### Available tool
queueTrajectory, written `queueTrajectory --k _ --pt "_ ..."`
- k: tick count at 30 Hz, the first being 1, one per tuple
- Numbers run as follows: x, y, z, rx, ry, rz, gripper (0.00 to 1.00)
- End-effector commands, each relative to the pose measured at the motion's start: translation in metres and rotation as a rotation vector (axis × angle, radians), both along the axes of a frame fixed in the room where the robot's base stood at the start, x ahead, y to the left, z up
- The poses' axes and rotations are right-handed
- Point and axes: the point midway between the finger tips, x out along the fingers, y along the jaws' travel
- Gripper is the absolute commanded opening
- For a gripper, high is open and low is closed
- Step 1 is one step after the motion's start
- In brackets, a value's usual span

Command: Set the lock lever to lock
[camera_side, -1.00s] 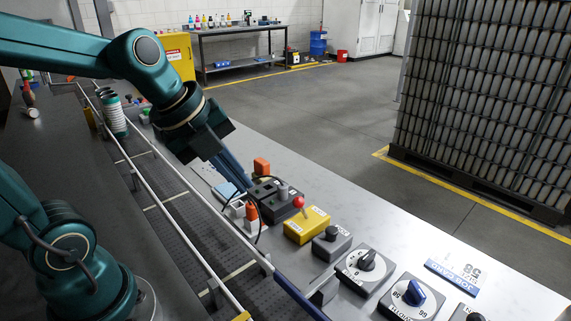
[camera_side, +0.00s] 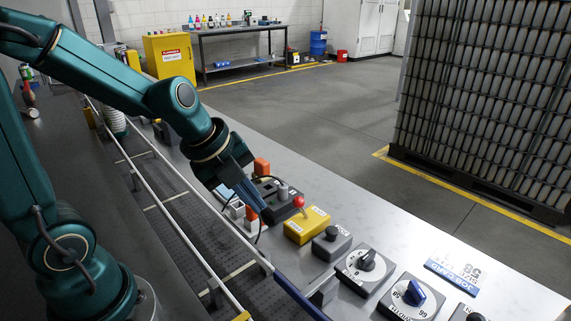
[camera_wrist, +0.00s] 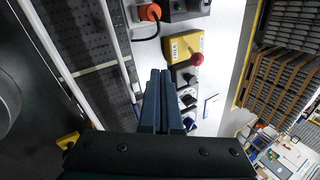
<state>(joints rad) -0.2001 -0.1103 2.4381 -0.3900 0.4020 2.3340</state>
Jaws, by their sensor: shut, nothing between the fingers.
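The lever is a short stalk with a red ball knob (camera_side: 299,202) on a yellow box (camera_side: 308,228) on the pale bench. The stalk leans toward the box's back-left side in the side view. In the wrist view the yellow box (camera_wrist: 183,47) is ahead of the fingers, with the red knob (camera_wrist: 197,59) at its right edge. My gripper (camera_side: 263,208) is shut and empty, left of the yellow box and apart from the knob. Its closed blue fingers (camera_wrist: 160,73) point toward the box in the wrist view. The label on the box is too small to read.
A grey box with a black button (camera_side: 331,240) and rotary-knob boxes (camera_side: 366,268) stand in a row to the right. A dark grey unit (camera_side: 272,190) and an orange-topped part (camera_side: 251,217) are close to my fingers. The conveyor rail (camera_side: 200,255) runs along the left.

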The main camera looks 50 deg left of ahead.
Motion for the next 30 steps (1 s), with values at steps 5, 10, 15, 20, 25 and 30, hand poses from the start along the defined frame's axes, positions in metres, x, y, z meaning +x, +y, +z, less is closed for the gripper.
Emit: queueTrajectory --k 5,10,15,20,25,30 --pt "0.009 -0.003 -0.020 -0.003 0.003 -0.002 0.00" --pt "0.014 -0.005 -0.027 -0.010 -0.004 -0.007 0.00" --pt "0.017 -0.004 -0.035 -0.003 0.001 -0.003 0.00" --pt "0.023 -0.003 -0.037 0.002 0.000 0.000 0.00" --pt "0.033 -0.005 -0.035 0.000 -0.002 -0.002 0.00" --pt "0.044 -0.006 -0.033 0.002 -0.002 -0.001 0.00"
